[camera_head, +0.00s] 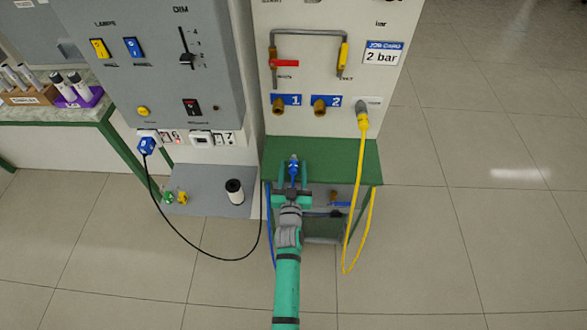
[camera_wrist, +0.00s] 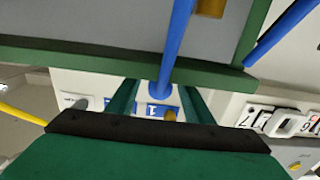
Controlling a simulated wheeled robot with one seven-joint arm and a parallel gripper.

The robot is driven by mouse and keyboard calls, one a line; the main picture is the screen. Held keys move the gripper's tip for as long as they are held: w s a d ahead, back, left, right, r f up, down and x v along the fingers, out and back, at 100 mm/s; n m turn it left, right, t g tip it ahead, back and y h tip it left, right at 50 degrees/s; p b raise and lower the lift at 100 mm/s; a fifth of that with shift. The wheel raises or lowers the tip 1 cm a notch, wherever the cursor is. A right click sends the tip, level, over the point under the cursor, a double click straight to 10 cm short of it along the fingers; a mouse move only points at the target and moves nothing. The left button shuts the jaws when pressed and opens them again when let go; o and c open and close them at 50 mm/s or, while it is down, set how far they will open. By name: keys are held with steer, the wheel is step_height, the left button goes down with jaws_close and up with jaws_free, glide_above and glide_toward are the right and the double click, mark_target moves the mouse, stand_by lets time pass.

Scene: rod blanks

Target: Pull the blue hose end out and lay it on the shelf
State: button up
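The blue hose end (camera_head: 294,170), with a small grey tip, is over the green shelf (camera_head: 345,160) below the ports. The frames do not settle whether it touches the shelf. My gripper (camera_head: 293,171) is at the shelf's front, fingers spread on either side of the hose end with gaps visible. In the wrist view, the blue hose (camera_wrist: 170,60) passes between the two teal fingers. Brass port 1 (camera_head: 279,105) and brass port 2 (camera_head: 319,108) show no hose in them. More blue hose (camera_head: 270,230) hangs at the shelf's left.
A yellow hose (camera_head: 363,125) is in the right-hand port and loops down to the floor. A black cable (camera_head: 190,243) hangs from a blue plug (camera_head: 147,146) at left. The shelf's right half is clear.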

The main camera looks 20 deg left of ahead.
steer(key=v, duration=1)
steer(key=shift+s, duration=0.4)
stand_by(0.4)
